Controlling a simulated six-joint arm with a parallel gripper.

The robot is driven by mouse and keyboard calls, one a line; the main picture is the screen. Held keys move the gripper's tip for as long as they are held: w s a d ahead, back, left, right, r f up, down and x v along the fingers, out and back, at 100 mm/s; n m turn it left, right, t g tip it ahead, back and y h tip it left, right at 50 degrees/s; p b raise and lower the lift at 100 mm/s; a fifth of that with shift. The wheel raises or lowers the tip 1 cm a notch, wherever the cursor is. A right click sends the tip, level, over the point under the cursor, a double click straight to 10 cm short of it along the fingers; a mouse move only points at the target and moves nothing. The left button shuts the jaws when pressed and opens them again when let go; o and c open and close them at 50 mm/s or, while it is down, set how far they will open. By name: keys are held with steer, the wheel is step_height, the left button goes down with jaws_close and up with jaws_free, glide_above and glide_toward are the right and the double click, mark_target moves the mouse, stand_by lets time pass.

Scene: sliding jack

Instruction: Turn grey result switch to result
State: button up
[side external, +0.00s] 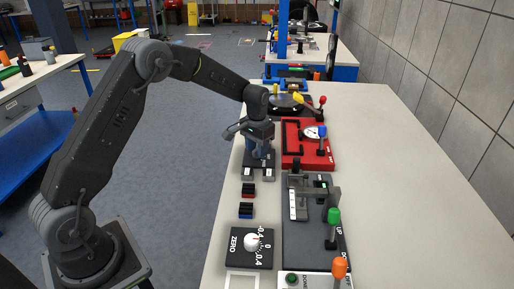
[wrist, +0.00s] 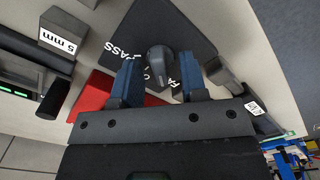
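The grey switch is a rounded grey knob (wrist: 160,62) on a dark plate (wrist: 185,25) with white lettering, part of which reads "PASS"; more letters are partly covered by the knob and fingers. In the wrist view the knob lies between the two blue fingertips of my gripper (wrist: 159,72), with a gap showing on each side. The gripper is open. In the side external view my gripper (side external: 258,150) points down over the dark plate (side external: 262,164) and hides the knob. Whether the fingers reach down around the knob or stay just above it is unclear.
A red fixture (side external: 306,158) with a dial gauge stands close to the right. Grey blocks lie just in front of the plate; one labelled "5 mm" (wrist: 58,40) shows in the wrist view. Nearer are a black ZERO dial (side external: 250,246) and a dark fixture with a green-knobbed lever (side external: 333,217).

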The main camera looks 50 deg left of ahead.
steer(key=shift+r, duration=0.1)
step_height(320, 180, up, 14)
stand_by(0.5)
steer(key=shift+f, duration=0.2)
steer(key=s+d+r+t, duration=0.1)
steer(key=s+d+r, duration=0.2)
steer(key=s+r, duration=0.3)
steer(key=s+d+r+t, duration=0.2)
steer(key=s+d+r, duration=0.15)
steer(key=s, duration=0.45)
steer(key=s+d+f+t, duration=0.1)
steer(key=s+d+f, duration=0.1)
steer(key=s, duration=0.6)
steer(key=s+d+f+m+t, duration=0.1)
steer(key=s+d, duration=0.1)
steer(key=s, duration=0.7)
steer(key=shift+d+f+t, duration=0.3)
steer(key=shift+d+f, duration=0.05)
steer(key=shift+d, duration=0.05)
